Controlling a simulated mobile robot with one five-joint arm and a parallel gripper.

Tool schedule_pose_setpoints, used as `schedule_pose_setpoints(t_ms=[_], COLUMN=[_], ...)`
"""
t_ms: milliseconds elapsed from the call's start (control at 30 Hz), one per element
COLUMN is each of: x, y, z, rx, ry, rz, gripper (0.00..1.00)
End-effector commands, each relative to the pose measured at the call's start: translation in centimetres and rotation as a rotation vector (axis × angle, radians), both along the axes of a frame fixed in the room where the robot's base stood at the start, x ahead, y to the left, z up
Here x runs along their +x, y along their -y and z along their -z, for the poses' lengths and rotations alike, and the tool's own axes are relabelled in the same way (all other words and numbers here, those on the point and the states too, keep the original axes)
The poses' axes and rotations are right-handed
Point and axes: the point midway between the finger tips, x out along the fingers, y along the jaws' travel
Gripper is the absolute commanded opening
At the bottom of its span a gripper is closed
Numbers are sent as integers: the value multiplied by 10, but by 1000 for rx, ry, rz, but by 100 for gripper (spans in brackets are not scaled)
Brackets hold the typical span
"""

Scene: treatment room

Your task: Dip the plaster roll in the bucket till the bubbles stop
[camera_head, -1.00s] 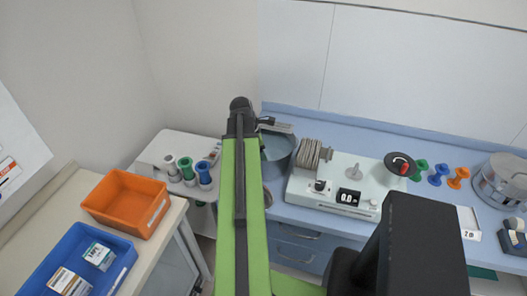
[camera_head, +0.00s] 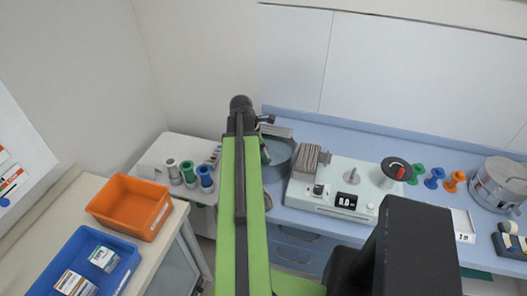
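The grey bucket (camera_head: 284,168) stands at the left end of the blue counter, with bluish water visible inside. My green arm reaches up the middle of the head view and covers the bucket's left side. My gripper (camera_head: 265,121) is at the arm's far end, over the bucket's left rear rim; only a small dark part of it shows. Its fingers and anything between them are hidden. A small dark shape shows at the bucket's inner left side, too small to identify. I cannot make out a plaster roll for certain.
A pale device (camera_head: 330,194) with a stack of plates stands just right of the bucket. Coloured spools (camera_head: 432,178) and a metal drum (camera_head: 497,186) are farther right. A white cart (camera_head: 160,150) with spools, an orange bin (camera_head: 133,205) and a blue bin (camera_head: 78,255) are left.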

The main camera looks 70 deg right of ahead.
Motion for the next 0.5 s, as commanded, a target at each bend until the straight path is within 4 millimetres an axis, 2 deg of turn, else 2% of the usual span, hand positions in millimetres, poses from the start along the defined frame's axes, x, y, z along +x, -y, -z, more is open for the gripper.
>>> schedule_pose_setpoints(t_ms=[33, 500], x=[0, 0], y=[0, 0], z=[-11, -60], rx=[0, 0], ry=[0, 0], rz=[0, 0], gripper=[24, 24])
